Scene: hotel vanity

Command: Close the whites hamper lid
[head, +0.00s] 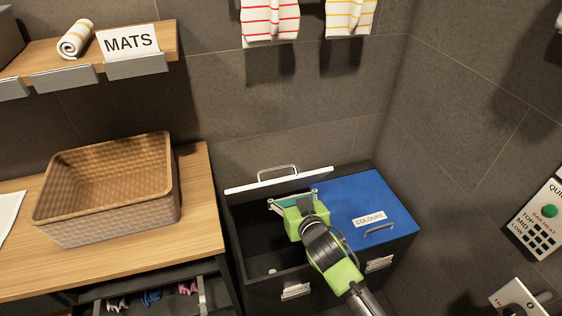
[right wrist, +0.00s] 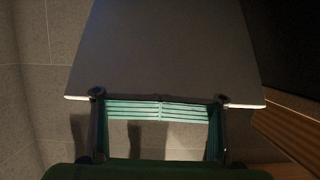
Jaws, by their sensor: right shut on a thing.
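The whites hamper lid (head: 277,180) stands raised at the back of the open left bin (head: 240,246), a white edge with a metal handle on its far side. In the right wrist view its grey inner face (right wrist: 165,50) fills the upper middle. My right gripper (head: 293,199) is over the open bin, close in front of the lid. In the right wrist view its teal pads (right wrist: 160,109) are together at the lid's free edge. The exact hold on the lid is hard to see. My left gripper is not in view.
The blue COLOURS lid (head: 362,208) lies shut on the right bin. A wicker basket (head: 110,190) stands on the wooden counter (head: 198,190) to the left. Tiled walls are close behind and to the right. Striped towels (head: 270,20) hang above.

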